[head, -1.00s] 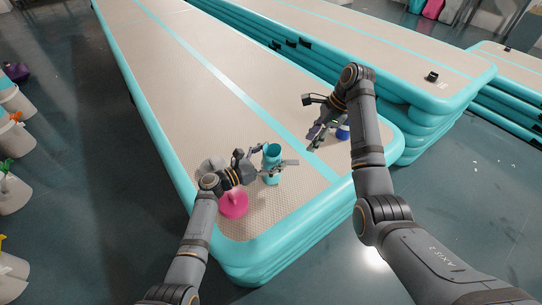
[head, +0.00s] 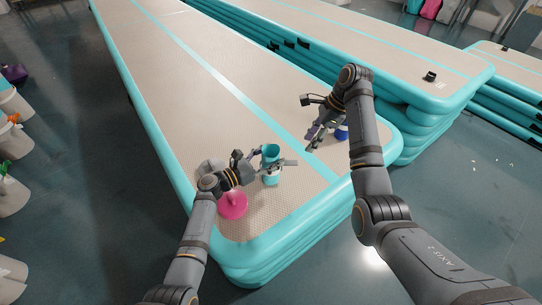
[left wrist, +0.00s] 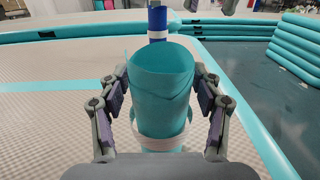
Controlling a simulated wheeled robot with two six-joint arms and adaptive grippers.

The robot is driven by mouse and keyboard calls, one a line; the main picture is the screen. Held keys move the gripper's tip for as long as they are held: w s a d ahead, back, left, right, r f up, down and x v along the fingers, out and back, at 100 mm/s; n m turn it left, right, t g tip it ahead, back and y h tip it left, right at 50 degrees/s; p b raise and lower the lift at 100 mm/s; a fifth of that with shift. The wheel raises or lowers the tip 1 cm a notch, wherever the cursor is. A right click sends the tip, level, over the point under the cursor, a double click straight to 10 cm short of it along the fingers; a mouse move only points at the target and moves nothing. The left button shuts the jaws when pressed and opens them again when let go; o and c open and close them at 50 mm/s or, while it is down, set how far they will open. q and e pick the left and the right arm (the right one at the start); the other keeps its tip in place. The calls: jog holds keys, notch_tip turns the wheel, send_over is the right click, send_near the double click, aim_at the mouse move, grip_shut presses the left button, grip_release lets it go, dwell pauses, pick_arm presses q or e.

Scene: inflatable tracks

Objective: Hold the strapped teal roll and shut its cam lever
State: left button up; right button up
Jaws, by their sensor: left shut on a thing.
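The teal roll (head: 271,151) stands upright on the beige top of the inflatable track. In the left wrist view the roll (left wrist: 163,92) fills the middle, with a pale band (left wrist: 160,144) around its lower part. My left gripper (head: 272,163) is shut on the roll, one finger on each side; its fingers also flank it in the left wrist view (left wrist: 163,98). I cannot make out the cam lever. My right gripper (head: 315,138) is beyond and to the right of the roll, apart from it; its jaw opening is too small to tell.
A pink weighted object (head: 233,206) stands on the track near my left wrist. A blue object (head: 341,133) is by my right gripper; a blue-and-white upright thing (left wrist: 157,24) shows behind the roll. The track's rounded teal edge (head: 300,243) lies in front. The track beyond is clear.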

dwell(0.4)
jog(key=shift+n, duration=0.3)
jog(key=c, duration=0.4)
jog(key=shift+d+n, duration=0.15)
jog(key=shift+n, duration=0.45)
jog(key=shift+c, duration=1.2)
jog(key=shift+d+n, duration=0.15)
jog(key=shift+n, duration=1.05)
grip_shut()
jog(key=d+r+n+y, duration=0.1)
jog(key=n, duration=1)
jog(key=d+n+y, duration=0.2)
jog(key=n, duration=0.8)
jog(key=d+r+n+y, duration=0.1)
jog(key=n+y, duration=0.1)
jog(key=n, duration=0.9)
jog(key=shift+w+d+r+n, duration=0.1)
jog(key=shift+d+r+n, duration=0.1)
jog(key=shift+r+n, duration=0.15)
